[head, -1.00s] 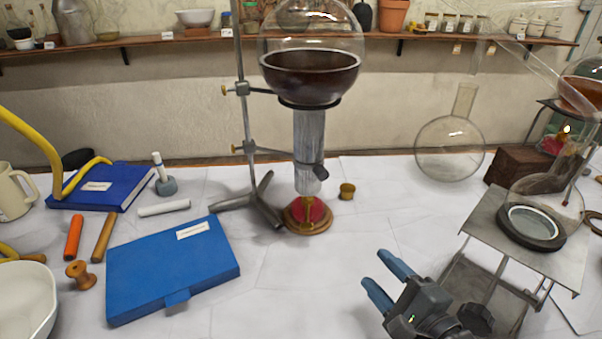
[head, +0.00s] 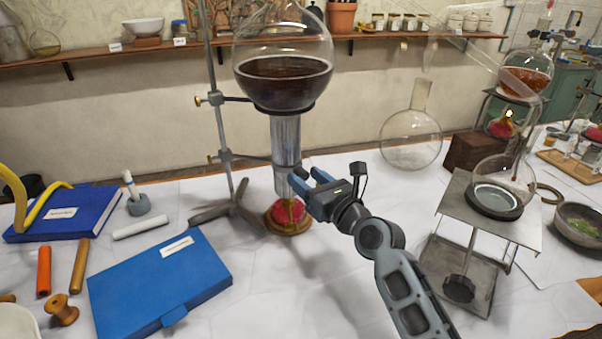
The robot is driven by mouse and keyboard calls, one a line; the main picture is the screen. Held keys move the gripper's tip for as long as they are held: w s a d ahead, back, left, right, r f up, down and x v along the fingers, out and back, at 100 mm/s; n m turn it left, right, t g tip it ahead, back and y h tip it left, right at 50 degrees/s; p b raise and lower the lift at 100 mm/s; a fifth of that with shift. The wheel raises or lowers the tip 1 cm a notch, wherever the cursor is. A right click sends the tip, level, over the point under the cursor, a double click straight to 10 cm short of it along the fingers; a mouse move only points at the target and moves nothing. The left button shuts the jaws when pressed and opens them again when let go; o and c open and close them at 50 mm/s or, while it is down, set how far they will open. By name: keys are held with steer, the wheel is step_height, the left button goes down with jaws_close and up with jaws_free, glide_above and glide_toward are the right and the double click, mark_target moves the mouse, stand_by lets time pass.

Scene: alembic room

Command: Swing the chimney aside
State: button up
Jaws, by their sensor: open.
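The chimney (head: 285,142) is a grey metal tube, upright between the round flask of dark liquid (head: 283,90) above and the red and brass burner (head: 288,212) below. A clamp arm from the stand (head: 224,145) reaches to it. My gripper (head: 306,177) is open, with its blue fingertips at the right side of the chimney's lower part. The chimney's small dark side handle is not clearly visible there, being at or behind the fingertips. I cannot tell whether the fingers touch it.
A blue box file (head: 160,280) lies at the front left. An empty round flask (head: 411,138) stands behind to the right. A metal lab-jack platform (head: 480,222) with a glass vessel stands right of my arm. Bare tabletop lies between the file and my arm.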

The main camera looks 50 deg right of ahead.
steer(key=shift+x, duration=1.25)
steer(key=shift+c, duration=0.5)
jaws_close()
